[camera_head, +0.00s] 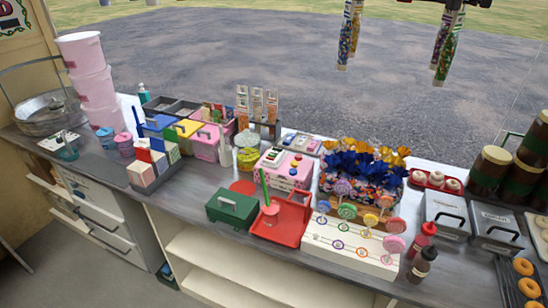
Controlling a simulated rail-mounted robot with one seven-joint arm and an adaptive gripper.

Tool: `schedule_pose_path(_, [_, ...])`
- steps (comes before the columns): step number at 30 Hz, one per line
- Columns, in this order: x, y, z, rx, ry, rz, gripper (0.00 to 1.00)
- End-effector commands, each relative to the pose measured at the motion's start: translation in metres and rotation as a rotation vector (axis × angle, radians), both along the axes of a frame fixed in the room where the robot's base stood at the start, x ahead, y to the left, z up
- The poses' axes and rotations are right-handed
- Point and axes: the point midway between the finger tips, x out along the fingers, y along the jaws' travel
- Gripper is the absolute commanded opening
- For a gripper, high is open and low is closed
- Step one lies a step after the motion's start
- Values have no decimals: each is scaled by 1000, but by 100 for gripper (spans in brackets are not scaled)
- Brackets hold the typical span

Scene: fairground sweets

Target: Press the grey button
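A pink box (284,176) stands near the middle of the counter. Its top carries small coloured button-like pieces (296,162), some of them red. A flat pale panel (305,147) with small coloured spots lies just behind it. The details are too small to tell which piece, if any, is a grey button. My gripper is not in view.
The counter (190,195) is crowded. A red tray (296,216) with a pink cup and green stick, a green box (232,207) and a white lollipop stand (335,252) stand in front. Blue and gold wrapped sweets (370,165) stand right. Filled tubes (447,45) hang above.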

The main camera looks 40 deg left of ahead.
Motion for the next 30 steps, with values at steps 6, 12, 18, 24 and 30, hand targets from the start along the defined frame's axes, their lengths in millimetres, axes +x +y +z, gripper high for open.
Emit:
schedule_pose_path(6, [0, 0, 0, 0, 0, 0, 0])
schedule_pose_path(12, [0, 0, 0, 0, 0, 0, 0])
schedule_pose_path(18, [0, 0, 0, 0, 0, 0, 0])
schedule_pose_path(24, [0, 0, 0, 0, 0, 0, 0])
schedule_pose_path(30, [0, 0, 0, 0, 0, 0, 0])
